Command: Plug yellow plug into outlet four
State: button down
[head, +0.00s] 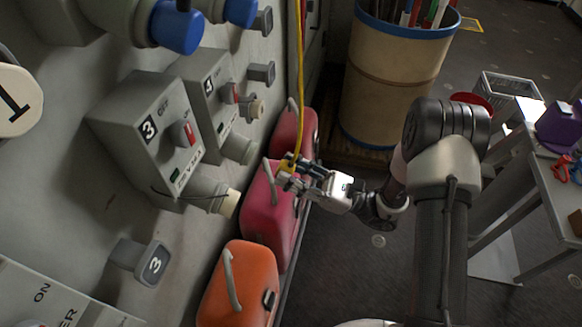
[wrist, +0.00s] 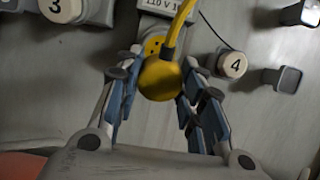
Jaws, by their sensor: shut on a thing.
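My gripper (head: 288,172) is shut on the yellow plug (head: 285,163), and a yellow cord rises from it. In the wrist view the plug (wrist: 160,78) sits between the two blue-padded fingers. The grey box marked 4 (head: 196,72) is on the wall to the left. Its outlet (head: 239,148) points down and right toward the plug, with a visible gap between them. In the wrist view a yellow socket face with dark holes (wrist: 154,43) shows just beyond the plug, partly hidden by it. A round cap marked 4 (wrist: 232,64) is off to its right.
The box marked 3 (head: 140,125) has a capped outlet (head: 226,204) nearer to me. Red (head: 284,130), pink (head: 262,215) and orange (head: 240,285) cases stand along the wall below. A tan barrel (head: 395,75) is behind, and a grey table (head: 545,190) is at right.

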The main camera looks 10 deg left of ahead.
jog(key=shift+p+x, duration=0.65)
jog(key=shift+x, duration=1.95)
jog(key=shift+w+a+r, duration=0.1)
jog(key=shift+a+r, duration=0.15)
jog(key=shift+a, duration=0.35)
jog(key=c, duration=1)
grip_release()
jog(key=v, duration=1.2)
jog(key=shift+d, duration=0.1)
